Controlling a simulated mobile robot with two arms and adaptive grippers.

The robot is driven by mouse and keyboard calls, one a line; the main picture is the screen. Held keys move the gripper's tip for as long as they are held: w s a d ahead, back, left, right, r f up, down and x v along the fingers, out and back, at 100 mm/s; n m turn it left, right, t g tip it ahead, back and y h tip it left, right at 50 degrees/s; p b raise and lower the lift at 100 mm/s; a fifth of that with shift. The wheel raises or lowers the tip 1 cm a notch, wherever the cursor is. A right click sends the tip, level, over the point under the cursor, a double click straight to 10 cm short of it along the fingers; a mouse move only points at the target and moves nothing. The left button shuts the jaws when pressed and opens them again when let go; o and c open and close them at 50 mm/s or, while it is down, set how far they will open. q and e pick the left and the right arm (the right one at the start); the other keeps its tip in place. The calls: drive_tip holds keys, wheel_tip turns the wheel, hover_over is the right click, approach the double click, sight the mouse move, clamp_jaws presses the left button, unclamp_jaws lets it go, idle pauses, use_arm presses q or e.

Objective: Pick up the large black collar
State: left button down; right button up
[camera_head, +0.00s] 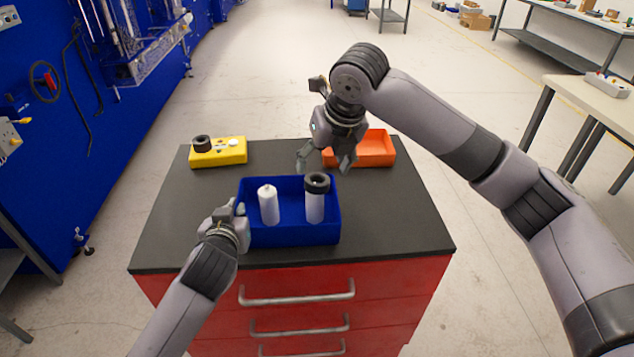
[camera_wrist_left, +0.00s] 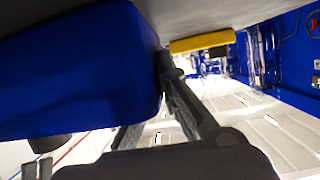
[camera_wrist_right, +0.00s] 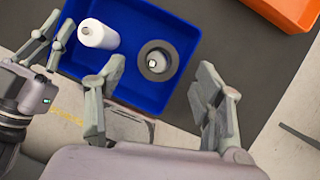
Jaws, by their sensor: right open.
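A thick black collar (camera_head: 317,182) sits around the top of a white cylinder (camera_head: 314,208) in the blue bin (camera_head: 290,238). In the right wrist view the collar (camera_wrist_right: 157,60) is a dark ring around the cylinder's top. A second black ring (camera_head: 201,143) sits on a yellow block. I take the wider one in the bin as the large collar. My right gripper (camera_head: 323,165) is open and empty, above and behind the collar, its fingers pointing down. My left gripper (camera_head: 237,212) is at the bin's left wall; whether it grips the wall is unclear.
A white bottle-like cylinder (camera_head: 268,205) stands left of the collared one in the bin. The yellow block (camera_head: 220,155) is at the back left and an orange tray (camera_head: 374,150) at the back right. The dark tabletop (camera_head: 390,215) right of the bin is clear.

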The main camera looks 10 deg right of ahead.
drive_tip(key=x, duration=0.5)
drive_tip(key=shift+c, duration=0.3)
drive_tip(key=c, duration=1.3)
drive_tip(key=shift+o, duration=0.2)
wheel_tip(320, 180, up, 12)
drive_tip(key=t, duration=0.1)
approach(318, 174)
drive_tip(key=shift+h, duration=0.4)
drive_tip(key=f, duration=0.1)
drive_tip(key=w+a+f, duration=0.1)
drive_tip(key=f, duration=0.1)
drive_tip(key=w+a+f, duration=0.1)
drive_tip(key=f, duration=0.1)
